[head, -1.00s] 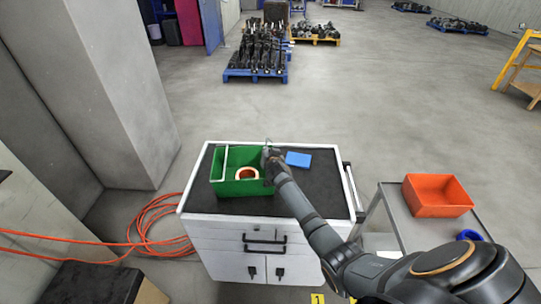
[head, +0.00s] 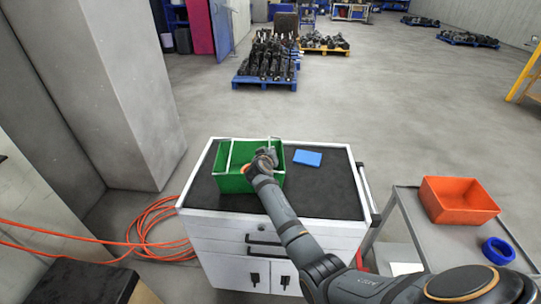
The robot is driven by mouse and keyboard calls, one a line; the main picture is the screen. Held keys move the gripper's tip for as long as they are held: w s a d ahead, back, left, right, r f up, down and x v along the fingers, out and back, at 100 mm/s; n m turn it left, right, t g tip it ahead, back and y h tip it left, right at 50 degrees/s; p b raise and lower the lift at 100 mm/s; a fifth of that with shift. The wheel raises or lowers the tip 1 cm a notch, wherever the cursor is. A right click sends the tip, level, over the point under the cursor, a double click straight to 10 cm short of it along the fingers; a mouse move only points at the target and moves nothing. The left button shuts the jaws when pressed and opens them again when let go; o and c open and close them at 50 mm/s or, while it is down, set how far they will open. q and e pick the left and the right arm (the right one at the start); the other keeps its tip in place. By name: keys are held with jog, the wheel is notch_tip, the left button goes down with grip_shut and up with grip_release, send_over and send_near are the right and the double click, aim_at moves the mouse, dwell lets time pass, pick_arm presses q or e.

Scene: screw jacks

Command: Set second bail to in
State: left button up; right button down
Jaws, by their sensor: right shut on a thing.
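A green bin (head: 236,184) stands on the dark top of the white cabinet. A pale bail bar (head: 229,156) lies across it near its left end. My right gripper (head: 266,154) is over the right part of the bin, inside its right end wall, and is shut on the second bail (head: 272,141). Only a small bit of that bail shows by the fingers; the gripper and wrist hide the rest. An orange ring (head: 246,169) in the bin is mostly hidden by my arm. My left gripper is out of view.
A blue block (head: 307,158) lies right of the bin on the cabinet top (head: 325,190). An orange open box (head: 458,205) and a blue ring (head: 498,250) are on the grey cart at right. An orange cable (head: 150,225) lies on the floor at left.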

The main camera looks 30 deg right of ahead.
jog(key=shift+f, duration=0.1)
dwell(0.5)
jog(key=c, duration=1.5)
grip_release()
jog(key=v, duration=0.7)
jog(key=shift+s+a, duration=0.15)
